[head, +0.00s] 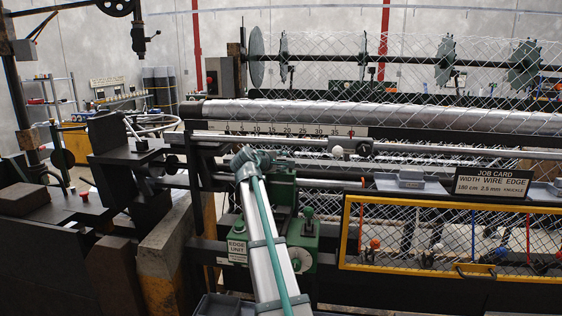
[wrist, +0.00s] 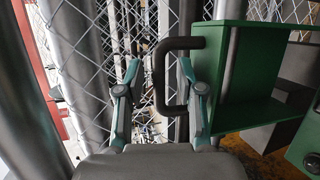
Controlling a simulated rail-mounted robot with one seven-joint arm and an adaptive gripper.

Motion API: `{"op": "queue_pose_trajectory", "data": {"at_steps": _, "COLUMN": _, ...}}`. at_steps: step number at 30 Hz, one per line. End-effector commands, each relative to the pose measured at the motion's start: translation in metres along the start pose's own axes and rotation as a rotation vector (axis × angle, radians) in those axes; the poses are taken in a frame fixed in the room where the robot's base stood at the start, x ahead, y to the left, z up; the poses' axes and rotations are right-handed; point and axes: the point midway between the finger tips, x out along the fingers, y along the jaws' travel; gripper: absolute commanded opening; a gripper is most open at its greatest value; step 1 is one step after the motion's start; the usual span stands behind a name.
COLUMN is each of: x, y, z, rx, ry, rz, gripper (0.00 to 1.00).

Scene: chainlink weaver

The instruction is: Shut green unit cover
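The green unit (head: 302,240) stands at the centre in the head view, beside a label reading EDGE UNIT. Its green cover (wrist: 234,40) shows at the right in the wrist view, with a hollow inner side visible. A dark C-shaped handle (wrist: 160,80) sticks out from the cover. My gripper (wrist: 159,68) is open, its two teal fingers spread on either side of the handle's bar, with gaps visible. I cannot tell whether the right finger touches the handle. In the head view my arm hides part of the unit, and the fingertips are not clear.
Chain-link mesh (wrist: 75,60) and a thick grey roller (wrist: 30,110) lie close on the left in the wrist view. In the head view, a yellow-framed mesh guard (head: 450,268) stands right of the unit, below a job card (head: 492,184). Dark machine blocks crowd the left.

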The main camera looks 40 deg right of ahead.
Motion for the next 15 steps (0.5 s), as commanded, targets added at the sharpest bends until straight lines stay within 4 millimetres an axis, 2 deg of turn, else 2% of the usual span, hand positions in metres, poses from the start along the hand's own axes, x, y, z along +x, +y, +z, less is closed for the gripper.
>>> {"op": "queue_pose_trajectory", "data": {"at_steps": 3, "x": -0.0001, "y": -0.0002, "z": 0.0, "rx": 0.0, "ry": 0.0, "rz": 0.0, "gripper": 0.37}}
{"op": "queue_pose_trajectory", "data": {"at_steps": 4, "x": -0.0002, "y": -0.0002, "z": -0.0001, "rx": 0.0, "ry": 0.0, "rz": 0.0, "gripper": 0.34}}
{"op": "queue_pose_trajectory", "data": {"at_steps": 10, "x": -0.0003, "y": -0.0002, "z": -0.0001, "rx": 0.0, "ry": 0.0, "rz": 0.0, "gripper": 0.01}}
{"op": "queue_pose_trajectory", "data": {"at_steps": 15, "x": -0.0004, "y": -0.0002, "z": -0.0001, "rx": 0.0, "ry": 0.0, "rz": 0.0, "gripper": 0.0}}
